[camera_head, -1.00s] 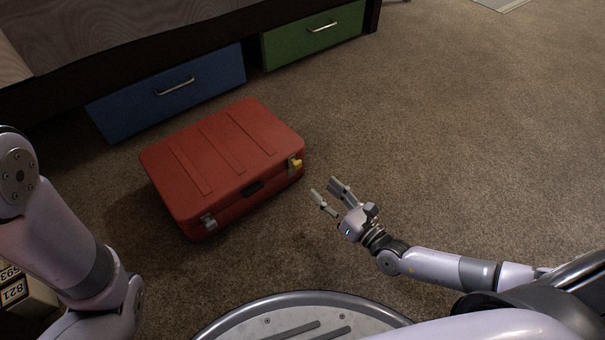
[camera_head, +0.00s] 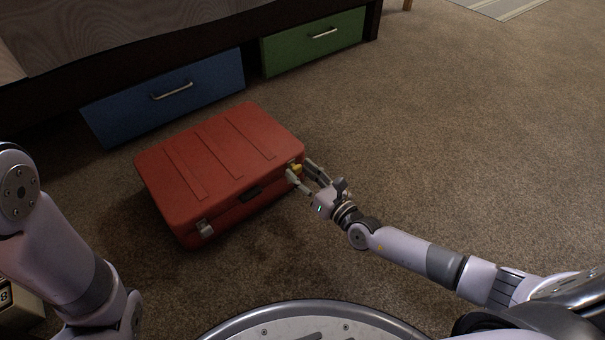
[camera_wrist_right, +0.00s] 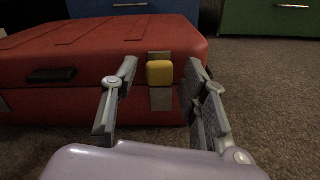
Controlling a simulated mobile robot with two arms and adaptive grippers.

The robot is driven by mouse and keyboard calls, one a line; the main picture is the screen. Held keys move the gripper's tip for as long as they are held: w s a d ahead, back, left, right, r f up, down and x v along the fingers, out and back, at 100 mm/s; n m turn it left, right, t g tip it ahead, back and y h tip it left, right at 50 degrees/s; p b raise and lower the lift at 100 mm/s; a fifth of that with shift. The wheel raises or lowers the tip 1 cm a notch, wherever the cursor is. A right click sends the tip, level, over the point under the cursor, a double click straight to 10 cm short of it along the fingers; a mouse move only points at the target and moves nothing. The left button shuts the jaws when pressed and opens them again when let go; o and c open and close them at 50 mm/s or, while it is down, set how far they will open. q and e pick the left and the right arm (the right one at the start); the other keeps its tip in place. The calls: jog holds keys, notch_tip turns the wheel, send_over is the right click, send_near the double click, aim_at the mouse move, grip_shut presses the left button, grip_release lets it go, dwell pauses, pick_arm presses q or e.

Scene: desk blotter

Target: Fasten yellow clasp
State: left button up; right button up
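A closed red suitcase (camera_head: 215,165) lies flat on the carpet; it fills the left of the right wrist view (camera_wrist_right: 75,55). Its yellow clasp (camera_wrist_right: 160,73) is on the front side near the right corner, over a metal plate (camera_wrist_right: 161,98). The clasp shows in the head view (camera_head: 296,168) beside my fingers. My right gripper (camera_head: 303,173) is open, its fingers on either side of the clasp in the wrist view (camera_wrist_right: 158,85). I cannot tell whether a finger touches it. My left gripper is not in view; only my left arm shows.
A second, grey clasp (camera_head: 205,228) is near the suitcase's left front corner. A dark handle (camera_head: 250,193) lies between the clasps. Blue (camera_head: 165,97) and green (camera_head: 315,42) drawers stand behind. Carpet to the right is clear.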

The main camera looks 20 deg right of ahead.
grip_shut()
dwell(0.6)
